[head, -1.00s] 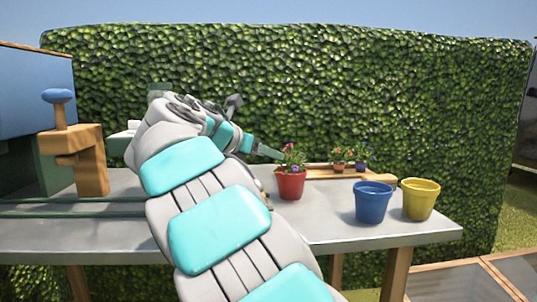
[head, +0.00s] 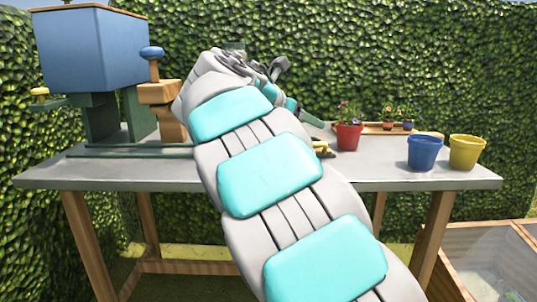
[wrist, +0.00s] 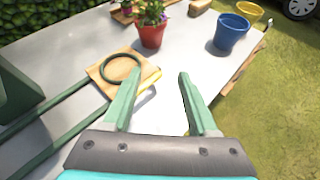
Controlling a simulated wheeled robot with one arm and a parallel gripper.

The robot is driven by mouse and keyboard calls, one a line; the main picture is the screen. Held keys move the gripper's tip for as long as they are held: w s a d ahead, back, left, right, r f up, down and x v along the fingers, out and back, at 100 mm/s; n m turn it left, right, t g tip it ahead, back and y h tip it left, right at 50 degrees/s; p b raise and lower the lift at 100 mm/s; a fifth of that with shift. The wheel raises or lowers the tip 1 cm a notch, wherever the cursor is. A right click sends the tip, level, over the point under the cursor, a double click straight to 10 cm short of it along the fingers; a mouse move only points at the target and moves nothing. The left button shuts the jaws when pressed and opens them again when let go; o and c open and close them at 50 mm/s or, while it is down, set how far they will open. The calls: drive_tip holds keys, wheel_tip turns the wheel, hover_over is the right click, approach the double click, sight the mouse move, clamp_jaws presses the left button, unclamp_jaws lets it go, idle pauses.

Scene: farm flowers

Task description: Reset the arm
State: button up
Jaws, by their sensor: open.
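My arm reaches up and over the grey table (head: 300,178) in the head view, where the arm hides most of my gripper. In the wrist view my gripper (wrist: 153,88) is open, with its two green fingers apart and nothing between them. It is above the table, to the near side of the red pot with flowers (wrist: 152,32). A wooden board with a green ring (wrist: 122,69) lies on the table beyond and beside the left finger. The red pot (head: 348,136) stands upright on the table, apart from the gripper.
A blue pot (head: 424,153) and a yellow pot (head: 467,152) stand at the table's right end. A wooden tray with small flowers (head: 385,128) is behind them. A blue box machine (head: 90,50) with green rails stands at the left. A hedge (head: 400,60) closes the back.

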drive_tip(key=s+d+f+m+g+y, duration=0.2)
drive_tip(key=s+d+f+m+g, duration=0.1)
drive_tip(key=s+d+f+m, duration=0.55)
drive_tip(key=s+d+f+m+g+y, duration=0.25)
drive_tip(key=s+d+f+m, duration=0.25)
drive_tip(key=s+f, duration=0.6)
drive_tip(key=s+a+f+m+g+y, duration=0.2)
drive_tip(key=s+f+m, duration=0.4)
drive_tip(key=s, duration=0.6)
drive_tip(key=s+a+f+m+g+y, duration=0.2)
drive_tip(key=s+a+f+m, duration=0.3)
drive_tip(key=s+f, duration=0.4)
drive_tip(key=s+m+g, duration=0.1)
drive_tip(key=s, duration=0.3)
drive_tip(key=shift+s+y, duration=0.3)
drive_tip(key=shift+y, duration=0.05)
